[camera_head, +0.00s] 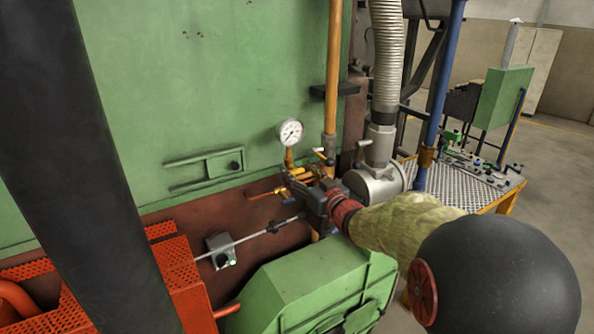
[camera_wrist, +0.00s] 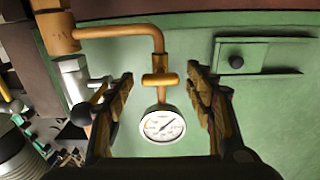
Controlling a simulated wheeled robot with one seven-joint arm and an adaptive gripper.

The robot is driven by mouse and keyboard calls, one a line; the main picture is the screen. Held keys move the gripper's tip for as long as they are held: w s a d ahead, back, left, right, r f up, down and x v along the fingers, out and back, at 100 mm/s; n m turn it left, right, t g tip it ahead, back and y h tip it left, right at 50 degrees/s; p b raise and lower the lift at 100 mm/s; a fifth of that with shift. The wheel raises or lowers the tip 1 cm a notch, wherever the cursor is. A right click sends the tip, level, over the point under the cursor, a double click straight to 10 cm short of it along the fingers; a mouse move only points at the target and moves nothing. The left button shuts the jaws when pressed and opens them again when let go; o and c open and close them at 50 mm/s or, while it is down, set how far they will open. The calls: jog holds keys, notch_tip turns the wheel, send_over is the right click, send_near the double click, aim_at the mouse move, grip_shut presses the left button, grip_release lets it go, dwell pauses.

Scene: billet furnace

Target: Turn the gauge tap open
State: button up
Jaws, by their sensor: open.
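The round white-faced gauge (camera_head: 291,132) stands on a thin brass pipe in front of the green furnace wall. In the wrist view the gauge (camera_wrist: 162,126) appears below a brass tap piece (camera_wrist: 160,79) with a short crossbar, on the bent copper pipe. My gripper (camera_wrist: 160,86) is open, with one finger on each side of this brass piece in the picture. Gaps show on both sides, and I see no contact. In the head view my gripper (camera_head: 297,184) is just below the gauge, and my wrist partly hides the pipework there.
A vertical orange pipe (camera_head: 333,70) with a small lever valve (camera_head: 322,155) stands right of the gauge. A silver flexible duct (camera_head: 387,60) is beyond it. A green housing (camera_head: 325,282) lies below my arm. A latch plate (camera_head: 212,165) protrudes from the wall at left.

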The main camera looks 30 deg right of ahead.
jog(key=shift+w, duration=0.6)
jog(key=c, duration=0.4)
jog(key=c, duration=0.7)
jog(key=shift+c, duration=0.5)
